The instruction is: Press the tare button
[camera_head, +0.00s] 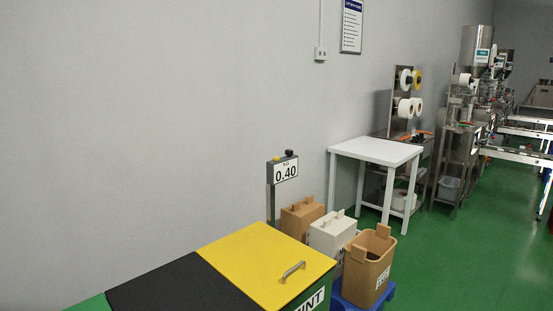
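A scale display (286,172) on a post stands near the middle of the head view and reads KG 0.40. On top of its housing are a yellow button (277,158) and a black button (289,153). I cannot read any label that tells which one is tare. The lower part of the post is hidden behind the yellow lid. Neither of my grippers shows in this view, so nothing of mine is seen touching the display or the buttons.
A yellow lid (240,250) with a metal handle and a black panel (175,290) fill the foreground. Brown box (300,218), white box (325,236) and tan bin (368,268) stand right of the post, by a blue base (352,303). A white table (375,150) stands behind.

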